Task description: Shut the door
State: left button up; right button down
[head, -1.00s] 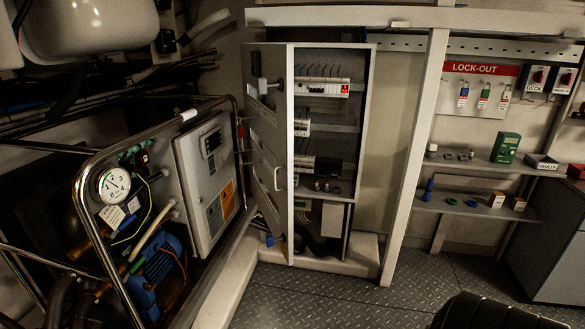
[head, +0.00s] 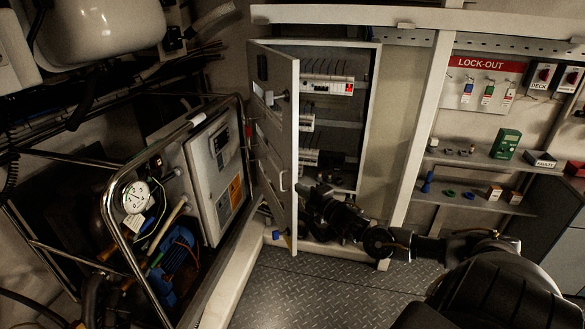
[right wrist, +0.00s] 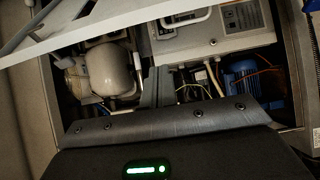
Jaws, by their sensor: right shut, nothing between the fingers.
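The grey cabinet door (head: 289,130) stands open in the head view, swung out on the left of the cabinet (head: 371,110). The breakers inside the cabinet show to the right of the door's edge. My right gripper (head: 305,189) is in front of the lower cabinet opening, just right of the door's free edge, on its inner side. I cannot tell whether it touches the door. In the right wrist view its fingers (right wrist: 156,87) are shut and empty. My left gripper is not in view.
A chromed tube frame with a gauge (head: 135,197), a blue motor (head: 174,266) and a grey control box (head: 213,170) stands left of the door. A pale post (head: 415,130) and shelves (head: 475,162) are at the right. The plate floor (head: 300,290) in front is clear.

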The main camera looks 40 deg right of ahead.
aim_at(292, 173)
jog(key=w+d+p, duration=0.1)
jog(key=w, duration=0.1)
jog(key=w+d+p, duration=0.1)
jog(key=w+p, duration=0.1)
jog(key=w, duration=0.1)
jog(key=w+d+p, duration=0.1)
jog(key=w+p, duration=0.1)
jog(key=w, duration=0.1)
jog(key=shift+w+d+r, duration=0.25)
jog(key=shift+d, duration=0.15)
jog(key=shift+w+f, duration=0.1)
